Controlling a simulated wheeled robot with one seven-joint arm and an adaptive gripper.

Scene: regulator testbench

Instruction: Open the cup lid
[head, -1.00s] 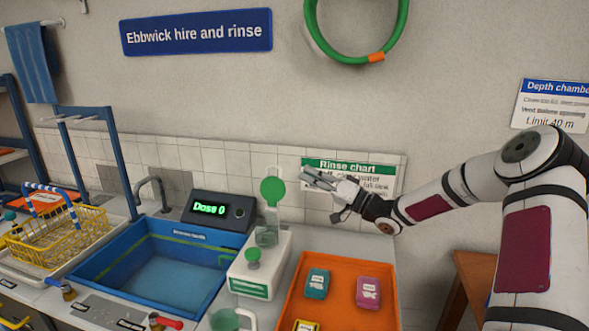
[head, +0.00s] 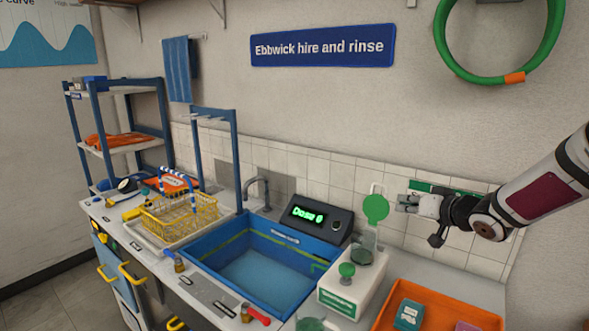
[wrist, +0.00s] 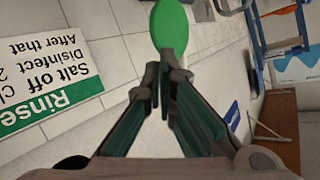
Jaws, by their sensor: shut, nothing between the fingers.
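A clear cup (head: 362,257) stands on a white box unit. A round green lid (head: 375,207) stands upright above the cup, its flat face toward the head camera. The lid also shows in the wrist view (wrist: 170,24), just beyond the fingertips. My gripper (head: 401,203) is right of the lid at about its height, with a small gap in the picture. Its fingers are shut with nothing between them, as the wrist view also shows (wrist: 162,92). Whether the fingers touch the lid cannot be told.
The white box unit (head: 338,300) has a green knob (head: 347,270). A blue sink (head: 215,250) is to its left, and a dark display unit (head: 320,217) stands behind. An orange tray (head: 385,318) with small packets lies right. A rinse chart (wrist: 60,75) hangs on the tiled wall close by.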

